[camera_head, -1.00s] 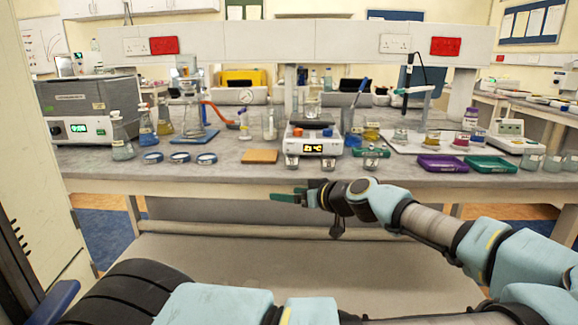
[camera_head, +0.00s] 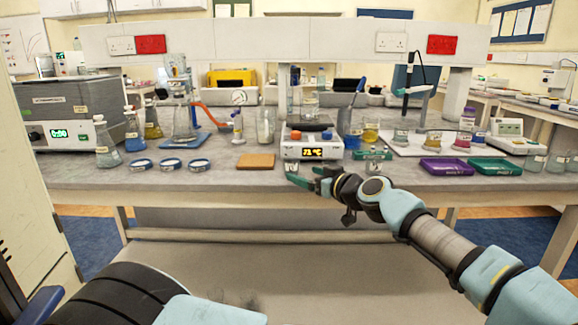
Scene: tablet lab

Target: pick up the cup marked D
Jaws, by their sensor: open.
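Small clear glass cups with pale labels stand along the bench's front edge; the letters are too small to read, so I cannot tell which is marked D. One cup (camera_head: 291,166) is at the left front of the hot plate, another (camera_head: 327,162) at its right front, and one (camera_head: 371,165) further right by a green rack. Two more cups stand at the far right, one (camera_head: 535,162) beside the other (camera_head: 557,163). My gripper (camera_head: 309,176) has green fingers spread apart and empty, at the bench's front edge, just before the hot plate's two cups.
The white hot plate (camera_head: 310,152) has a lit display. A cork mat (camera_head: 256,161) and several blue-rimmed dishes (camera_head: 170,164) lie left of it. Purple (camera_head: 446,168) and green (camera_head: 495,167) trays lie right. Flasks and a stand fill the bench's back left.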

